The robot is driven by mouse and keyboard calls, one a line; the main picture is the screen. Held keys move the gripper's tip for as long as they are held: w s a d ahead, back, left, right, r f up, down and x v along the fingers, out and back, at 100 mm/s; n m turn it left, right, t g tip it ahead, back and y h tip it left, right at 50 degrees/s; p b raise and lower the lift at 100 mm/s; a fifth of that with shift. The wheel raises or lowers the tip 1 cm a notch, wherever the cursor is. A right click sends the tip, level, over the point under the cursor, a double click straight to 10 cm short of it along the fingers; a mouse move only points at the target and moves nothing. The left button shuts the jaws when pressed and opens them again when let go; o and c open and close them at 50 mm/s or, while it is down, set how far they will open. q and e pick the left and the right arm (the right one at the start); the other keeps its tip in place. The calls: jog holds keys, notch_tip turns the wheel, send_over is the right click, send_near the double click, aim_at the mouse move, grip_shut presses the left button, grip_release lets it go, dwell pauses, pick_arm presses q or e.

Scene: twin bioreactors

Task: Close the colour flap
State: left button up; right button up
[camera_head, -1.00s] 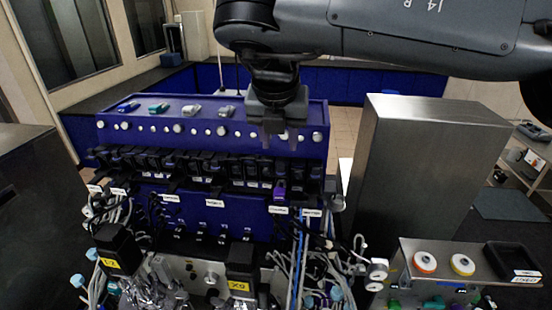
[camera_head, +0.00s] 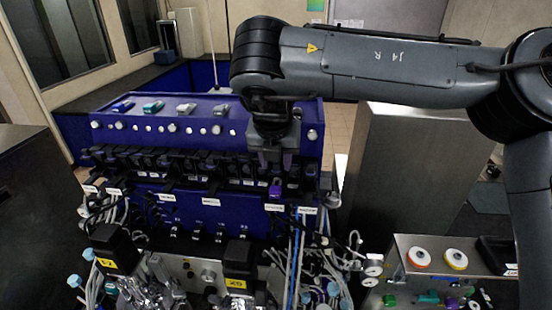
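A row of black pump heads with flaps (camera_head: 160,162) runs along the front of the blue bioreactor housing (camera_head: 215,135). Near the right end of the row, one flap has a purple part (camera_head: 275,190), the only strongly coloured one there. My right gripper (camera_head: 275,168) points down right above and in front of this purple part. Its fingertips blend into the dark pump heads, so I cannot tell their gap or whether they touch the flap. My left gripper is out of view.
Small coloured connectors (camera_head: 185,108) lie on top of the blue housing. Tubes and cables (camera_head: 300,255) hang below the row.

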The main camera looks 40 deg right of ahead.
aim_at(276, 189)
grip_shut()
jog(key=shift+s+a+f+t+h+b, duration=0.15)
jog(key=shift+f+t+h+b, duration=0.15)
jog(key=shift+b, duration=0.6)
jog(key=f+t+h+b, duration=0.1)
jog(key=b, duration=0.3)
jog(key=t+h+b, duration=0.2)
jog(key=b, duration=0.2)
jog(key=a+f+t+h+b, duration=0.1)
jog(key=h+b, duration=0.1)
jog(key=b, duration=0.2)
jog(key=shift+s+f+t, duration=0.3)
jog(key=shift+s+f, duration=0.05)
jog(key=shift+s, duration=0.05)
jog(key=t+h+b, duration=0.1)
jog(key=b, duration=0.4)
jog(key=f+t+h+b, duration=0.1)
jog(key=h+b, duration=0.1)
jog(key=b, duration=0.4)
jog(key=t+h+b, duration=0.1)
jog(key=t+b, duration=0.1)
jog(key=b, duration=0.4)
jog(key=shift+f+h, duration=0.3)
jog(key=shift+h, duration=0.1)
jog(key=shift+d+r+b, duration=0.1)
jog(key=shift+r+b, duration=0.1)
jog(key=shift+b, duration=0.7)
